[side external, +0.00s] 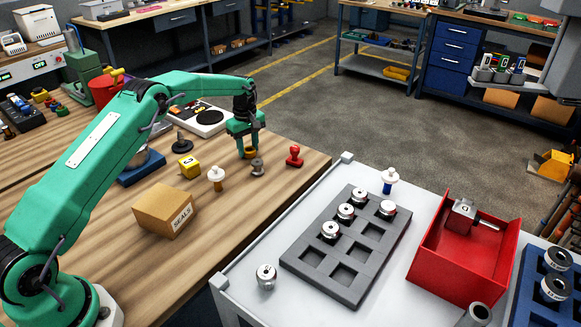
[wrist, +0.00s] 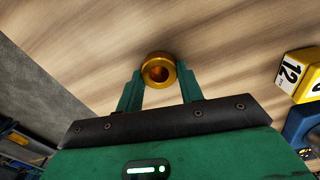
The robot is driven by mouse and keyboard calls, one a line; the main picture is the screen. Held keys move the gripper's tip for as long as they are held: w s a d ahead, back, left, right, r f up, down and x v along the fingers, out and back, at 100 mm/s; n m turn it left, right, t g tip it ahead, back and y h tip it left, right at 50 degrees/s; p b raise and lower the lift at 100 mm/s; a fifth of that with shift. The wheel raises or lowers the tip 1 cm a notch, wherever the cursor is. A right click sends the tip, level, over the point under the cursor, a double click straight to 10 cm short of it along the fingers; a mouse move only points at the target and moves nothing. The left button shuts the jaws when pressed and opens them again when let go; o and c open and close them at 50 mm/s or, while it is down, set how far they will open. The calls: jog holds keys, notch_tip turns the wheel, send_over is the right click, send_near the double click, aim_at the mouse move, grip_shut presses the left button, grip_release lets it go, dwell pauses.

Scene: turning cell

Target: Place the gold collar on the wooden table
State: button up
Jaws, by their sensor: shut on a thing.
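The gold collar (wrist: 158,69) is a short ring with a hole, held between the fingertips of my gripper (wrist: 159,84) in the wrist view. In the side external view my gripper (side external: 248,151) points down over the wooden table (side external: 235,232), with the gold collar (side external: 250,152) low between its fingers. The collar is at or just above the table top; I cannot tell whether it touches. Part of the collar is hidden by the fingers.
A grey spool-like part (side external: 257,167) stands close to my gripper, with a red stamp-like piece (side external: 294,156) to its right. A yellow numbered block (side external: 188,167), a white-topped piece (side external: 216,178) and a cardboard box (side external: 165,211) stand to the left. Bare wood lies in front.

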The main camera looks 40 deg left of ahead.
jog(key=o, duration=1.1)
jog(key=shift+f, duration=0.1)
notch_tip(320, 180, up, 12)
jog(key=shift+r, duration=0.15)
dwell(0.5)
